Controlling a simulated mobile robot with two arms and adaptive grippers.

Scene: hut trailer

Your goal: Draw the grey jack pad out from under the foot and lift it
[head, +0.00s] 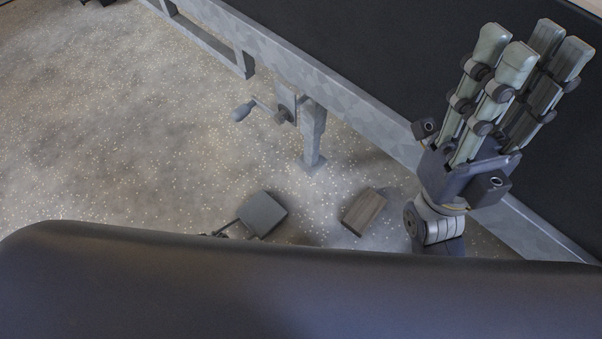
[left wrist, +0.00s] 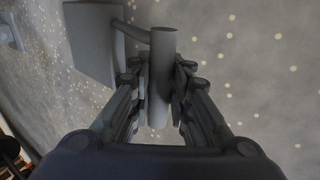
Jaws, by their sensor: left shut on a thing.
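The grey jack pad (head: 263,213) is a flat square plate, clear of the jack foot (head: 313,163) and to its lower left in the head view. In the left wrist view the pad (left wrist: 92,42) is at upper left, joined by a bent rod to a round grey handle (left wrist: 160,100). My left gripper (left wrist: 160,68) is shut on this handle; in the head view it is mostly hidden behind my body. I cannot tell the pad's height above the ground. My right gripper (head: 532,45) is open and empty, fingers up, at the right.
A wooden block (head: 363,211) lies on the ground right of the pad. The speckled ground (head: 110,130) at left is clear.

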